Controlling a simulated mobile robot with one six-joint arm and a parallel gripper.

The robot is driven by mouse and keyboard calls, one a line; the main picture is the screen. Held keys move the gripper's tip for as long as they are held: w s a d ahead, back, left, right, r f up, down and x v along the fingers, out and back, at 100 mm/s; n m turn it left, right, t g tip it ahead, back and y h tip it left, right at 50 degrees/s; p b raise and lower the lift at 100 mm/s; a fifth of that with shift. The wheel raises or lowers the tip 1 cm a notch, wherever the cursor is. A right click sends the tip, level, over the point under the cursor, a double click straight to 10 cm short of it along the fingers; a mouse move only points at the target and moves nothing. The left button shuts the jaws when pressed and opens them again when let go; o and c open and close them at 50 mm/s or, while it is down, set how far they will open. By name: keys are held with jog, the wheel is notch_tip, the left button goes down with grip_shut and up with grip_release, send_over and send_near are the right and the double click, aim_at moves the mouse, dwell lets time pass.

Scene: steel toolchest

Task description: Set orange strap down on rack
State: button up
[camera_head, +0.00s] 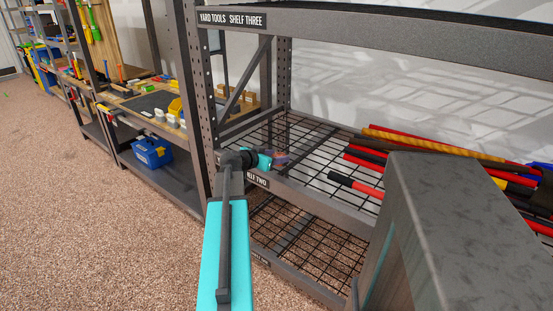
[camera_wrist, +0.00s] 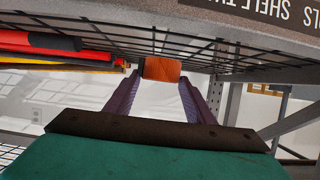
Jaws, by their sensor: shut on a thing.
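The orange strap (camera_wrist: 162,69) shows in the wrist view as a small orange block at the tips of my purple fingers. My gripper (camera_wrist: 161,82) is shut on it. In the head view my gripper (camera_head: 280,157) is at the left part of the wire shelf, just inside its front edge. The strap is too small to make out clearly there. The rack (camera_head: 330,203) is a dark steel frame with black wire shelves. I cannot tell whether the strap touches the wire. The wrist picture looks upside down, with the wire shelf along its top.
Red, black and yellow long-handled tools (camera_head: 430,150) lie on the right part of the same shelf. A rack upright (camera_head: 203,110) stands left of my gripper, and a labelled beam (camera_head: 380,38) runs above. Bare wire lies between my gripper and the tools.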

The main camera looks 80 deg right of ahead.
jog(key=shift+w+d+f, duration=0.15)
jog(key=shift+d, duration=1.25)
jog(key=shift+w+d+f, duration=0.1)
jog(key=shift+w+d, duration=0.05)
jog(key=shift+d, duration=1.25)
jog(key=shift+f, duration=0.1)
jog(key=shift+f+p, duration=0.3)
jog(key=shift+f, duration=1.35)
jog(key=shift+f, duration=0.1)
jog(key=o, duration=1.1)
jog(key=v, duration=1.2)
jog(key=shift+b, duration=0.35)
